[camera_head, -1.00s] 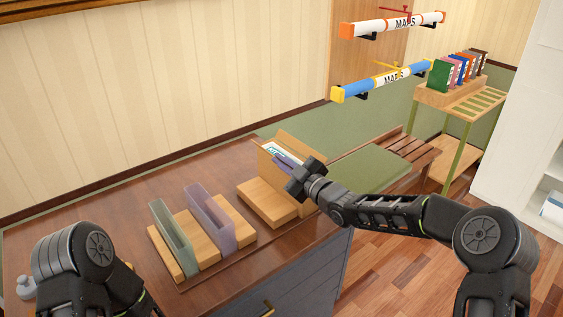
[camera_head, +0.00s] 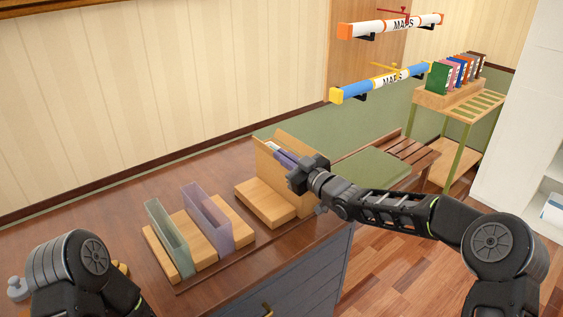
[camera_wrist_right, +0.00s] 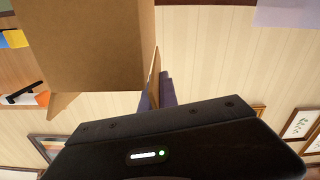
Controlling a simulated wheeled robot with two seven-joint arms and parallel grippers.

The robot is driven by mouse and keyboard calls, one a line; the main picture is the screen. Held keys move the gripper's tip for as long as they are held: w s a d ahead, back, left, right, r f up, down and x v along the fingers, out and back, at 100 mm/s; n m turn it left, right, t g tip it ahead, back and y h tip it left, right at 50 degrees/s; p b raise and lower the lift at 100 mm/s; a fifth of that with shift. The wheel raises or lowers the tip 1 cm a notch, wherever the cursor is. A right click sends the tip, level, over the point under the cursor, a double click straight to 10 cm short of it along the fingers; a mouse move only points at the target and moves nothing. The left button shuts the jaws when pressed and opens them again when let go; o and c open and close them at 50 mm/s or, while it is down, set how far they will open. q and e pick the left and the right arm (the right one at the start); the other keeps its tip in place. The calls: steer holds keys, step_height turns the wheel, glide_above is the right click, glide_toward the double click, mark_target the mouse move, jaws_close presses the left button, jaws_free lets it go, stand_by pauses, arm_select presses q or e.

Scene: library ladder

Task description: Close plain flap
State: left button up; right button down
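An upright tan cardboard box (camera_head: 265,161) with a raised flap (camera_head: 296,143) stands by a wooden block on the desk. Which flap is the plain one I cannot tell. In the right wrist view the box (camera_wrist_right: 90,45) fills the upper left, with a thin flap edge (camera_wrist_right: 155,72) close to my purple-grey fingers (camera_wrist_right: 162,92). My right gripper (camera_head: 283,155) reaches over the box from the right, fingers at its opening. Its body hides part of the box, and whether the fingers grip anything is unclear. My left arm is at the lower left; its gripper is not visible.
A wooden rack with a green holder (camera_head: 167,240) and a purple holder (camera_head: 208,220) stands left of the box. The brown desk (camera_head: 110,205) has free room at its back left.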

steer(key=shift+w+d+m, duration=0.15)
steer(key=shift+d+m, duration=0.1)
steer(key=shift+m, duration=0.95)
steer(key=c, duration=1.6)
jaws_free()
steer(key=shift+c, duration=0.2)
steer(key=shift+d, duration=0.1)
steer(key=b+v, duration=0.2)
steer(key=v, duration=0.4)
steer(key=shift+s+d, duration=0.45)
steer(key=shift+s, duration=0.25)
